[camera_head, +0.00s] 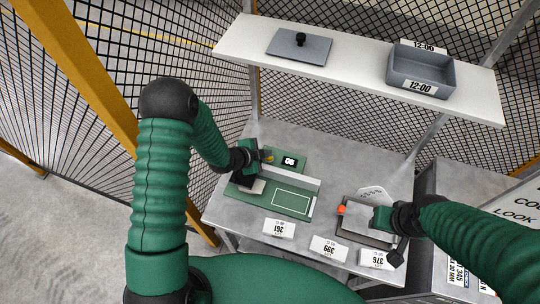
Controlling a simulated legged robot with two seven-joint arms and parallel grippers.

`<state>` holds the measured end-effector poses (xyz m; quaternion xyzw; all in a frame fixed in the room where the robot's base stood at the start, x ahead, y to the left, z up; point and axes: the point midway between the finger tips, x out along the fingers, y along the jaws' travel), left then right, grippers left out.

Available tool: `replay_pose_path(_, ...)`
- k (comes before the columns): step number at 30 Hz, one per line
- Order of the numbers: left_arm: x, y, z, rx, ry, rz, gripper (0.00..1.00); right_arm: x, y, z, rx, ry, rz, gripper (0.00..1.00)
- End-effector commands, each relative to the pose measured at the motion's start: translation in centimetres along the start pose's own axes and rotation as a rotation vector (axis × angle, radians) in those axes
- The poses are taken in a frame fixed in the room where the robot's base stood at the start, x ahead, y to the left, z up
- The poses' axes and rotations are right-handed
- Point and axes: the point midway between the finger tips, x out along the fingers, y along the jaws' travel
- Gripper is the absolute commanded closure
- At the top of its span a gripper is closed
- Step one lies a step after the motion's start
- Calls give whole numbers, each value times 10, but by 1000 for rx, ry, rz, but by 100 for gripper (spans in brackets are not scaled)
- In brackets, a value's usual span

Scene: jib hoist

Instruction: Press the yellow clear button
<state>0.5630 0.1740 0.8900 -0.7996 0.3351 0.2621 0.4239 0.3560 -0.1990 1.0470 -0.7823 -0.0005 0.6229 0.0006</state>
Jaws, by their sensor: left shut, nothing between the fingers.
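The yellow button (268,155) shows as a small yellow spot on the green panel at the back of the bench, left of a small black display (289,161) with white digits. My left gripper (262,158) is shut and empty, with its tip right beside the yellow button; I cannot tell whether they touch. The gripper hides part of the panel. My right gripper (374,217) is over the grey tray at the bench's right; its fingers are too small to read.
A green board (273,200) with a white outline lies in front of the panel. A grey tray (347,233) with an orange knob (341,209) is to the right. White number cards (279,228) line the front edge. A white shelf (350,67) with a grey bin (421,72) hangs above.

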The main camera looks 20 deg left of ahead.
Motion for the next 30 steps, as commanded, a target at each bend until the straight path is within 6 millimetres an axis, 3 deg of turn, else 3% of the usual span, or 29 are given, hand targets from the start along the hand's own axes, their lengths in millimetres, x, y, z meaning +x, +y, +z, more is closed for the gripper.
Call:
replay_pose_path(11,-28,-22,-23,1,1,1,100,-32,0,-8,0,0,0,64)
replay_pose_path(30,-28,-23,-24,2,4,-2,100,-32,0,-8,0,0,0,64)
